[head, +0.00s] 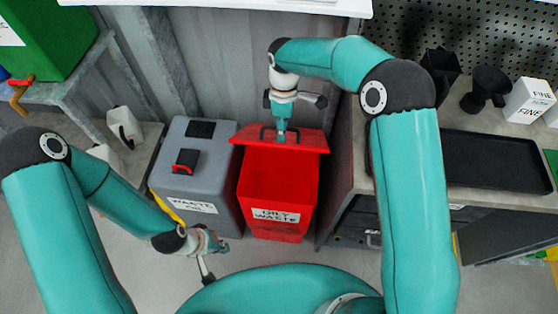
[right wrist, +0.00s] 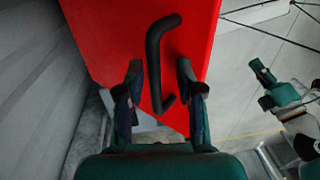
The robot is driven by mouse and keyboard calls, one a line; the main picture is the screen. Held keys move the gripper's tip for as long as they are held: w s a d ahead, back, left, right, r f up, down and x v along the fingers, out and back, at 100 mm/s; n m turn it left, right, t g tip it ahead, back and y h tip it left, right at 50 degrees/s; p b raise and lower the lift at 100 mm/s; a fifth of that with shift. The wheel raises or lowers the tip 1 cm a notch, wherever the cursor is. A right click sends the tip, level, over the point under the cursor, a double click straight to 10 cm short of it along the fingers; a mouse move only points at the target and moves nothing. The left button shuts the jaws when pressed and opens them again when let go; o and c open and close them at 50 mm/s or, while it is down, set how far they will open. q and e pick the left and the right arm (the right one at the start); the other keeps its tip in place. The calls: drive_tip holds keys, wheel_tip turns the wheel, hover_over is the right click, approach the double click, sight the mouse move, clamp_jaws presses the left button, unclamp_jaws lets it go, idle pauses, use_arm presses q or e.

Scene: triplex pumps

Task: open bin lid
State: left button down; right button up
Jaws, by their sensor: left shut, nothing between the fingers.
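The red oily waste bin (head: 279,182) stands in the middle of the head view. Its red lid (head: 305,143) is tilted up at the back, and the bin's inside shows below it. The lid has a bent black handle (head: 264,132). My right gripper (head: 281,137) is over the lid at the handle. In the right wrist view the handle (right wrist: 154,65) reaches between the open fingers (right wrist: 160,92), with visible gaps on both sides. My left gripper (head: 213,246) is shut and empty, low in front of the grey bin.
A grey waste oil bin (head: 215,170) stands left of the red bin. A bench with a black tray (head: 490,160) is close on the right. A corrugated wall (head: 225,70) is behind the bins. A white jug (head: 124,125) stands at the left.

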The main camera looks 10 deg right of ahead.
drive_tip(key=s+a+f+b, duration=0.1)
drive_tip(key=s+f+b, duration=0.4)
drive_tip(key=s+f, duration=0.1)
drive_tip(key=shift+s+a+f+b, duration=0.25)
drive_tip(key=shift+a+f+b, duration=0.15)
drive_tip(key=shift+f, duration=0.15)
